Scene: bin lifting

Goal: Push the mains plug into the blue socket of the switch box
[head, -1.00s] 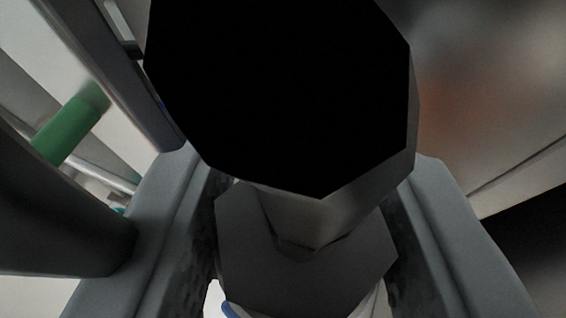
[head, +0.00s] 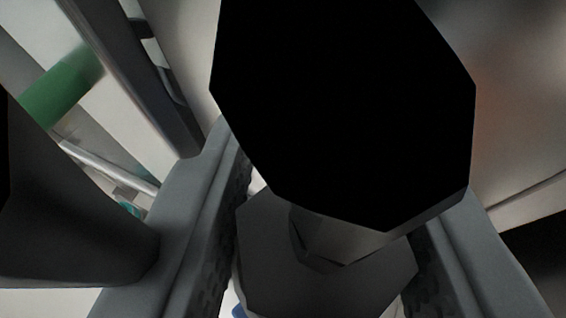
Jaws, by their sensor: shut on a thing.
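My gripper (head: 328,285) shows in the head view as two grey fingers with dark ribbed pads. It is shut on the mains plug (head: 320,262), a dark grey many-sided body with a narrower neck. A large black many-sided end, apparently part of the plug, fills the upper middle close to the camera. A small blue patch (head: 238,311), perhaps the blue socket's edge, shows at the bottom beside the plug. The switch box is mostly hidden behind plug and fingers. I cannot tell whether the plug touches the socket.
A green cylinder (head: 62,88) and a thin grey rod (head: 105,165) show at the left. A dark grey bar (head: 135,75) slants across the upper left. A blurred pale surface with a reddish patch (head: 505,110) is at the right.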

